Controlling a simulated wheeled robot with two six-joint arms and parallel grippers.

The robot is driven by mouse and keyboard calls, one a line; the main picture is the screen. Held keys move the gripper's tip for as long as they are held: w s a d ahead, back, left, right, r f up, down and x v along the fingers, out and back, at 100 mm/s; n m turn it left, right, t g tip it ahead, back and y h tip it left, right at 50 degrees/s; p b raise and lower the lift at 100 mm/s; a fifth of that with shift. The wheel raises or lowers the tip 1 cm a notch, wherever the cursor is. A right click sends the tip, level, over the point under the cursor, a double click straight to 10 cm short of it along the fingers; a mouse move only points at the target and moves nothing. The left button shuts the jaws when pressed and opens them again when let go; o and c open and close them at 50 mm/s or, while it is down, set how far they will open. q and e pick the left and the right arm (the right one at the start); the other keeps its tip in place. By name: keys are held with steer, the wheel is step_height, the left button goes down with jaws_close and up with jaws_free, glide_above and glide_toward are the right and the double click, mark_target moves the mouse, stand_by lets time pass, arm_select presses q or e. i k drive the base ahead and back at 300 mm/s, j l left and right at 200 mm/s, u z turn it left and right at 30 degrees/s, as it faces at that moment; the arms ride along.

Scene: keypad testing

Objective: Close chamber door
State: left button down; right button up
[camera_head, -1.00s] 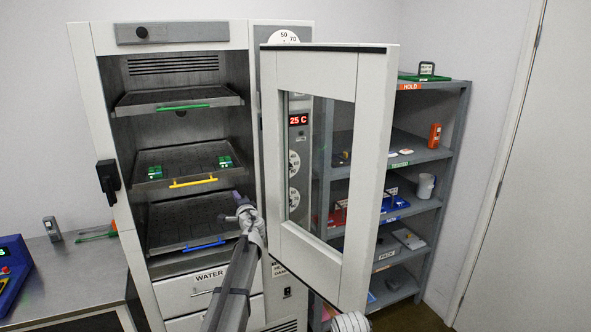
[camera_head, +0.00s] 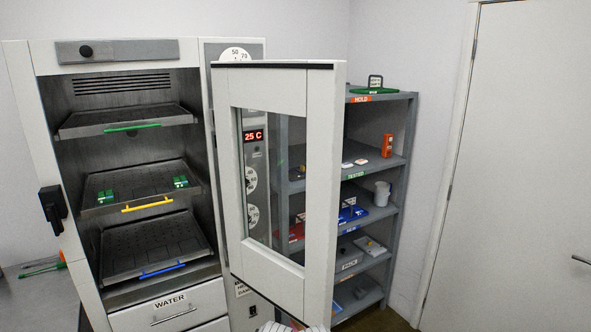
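The chamber (camera_head: 20,130) stands at the left with its front open. Its door (camera_head: 323,180) is a pale frame with a window, swung wide open and standing out to the right of the opening. The window shows part of the control panel behind it. A black latch (camera_head: 53,205) sits on the chamber's left front edge. Neither gripper shows in this view. A white ribbed piece at the bottom edge under the door is cut off, and I cannot tell what it is.
Inside the chamber are trays with green (camera_head: 132,127), yellow (camera_head: 147,204) and blue (camera_head: 162,270) handles. Two green blocks sit on the middle tray. A water drawer (camera_head: 172,308) is below. A grey shelf (camera_head: 402,150) stands behind the door. A white room door (camera_head: 510,170) is at the right.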

mark_target(315, 90)
steer(key=u, duration=0.55)
steer(key=l+u, duration=0.35)
steer(key=i+l+u, duration=0.1)
steer(key=l+u, duration=0.6)
steer(key=l, duration=0.45)
steer(key=k+l+u, duration=0.15)
steer(key=l, duration=0.7)
steer(key=k+l+u, duration=0.1)
steer(key=l, duration=0.3)
steer(key=k+l, duration=0.1)
steer(key=l, duration=0.3)
steer(key=k+l+u, duration=0.15)
steer(key=l, duration=0.7)
steer(key=k+u, duration=0.05)
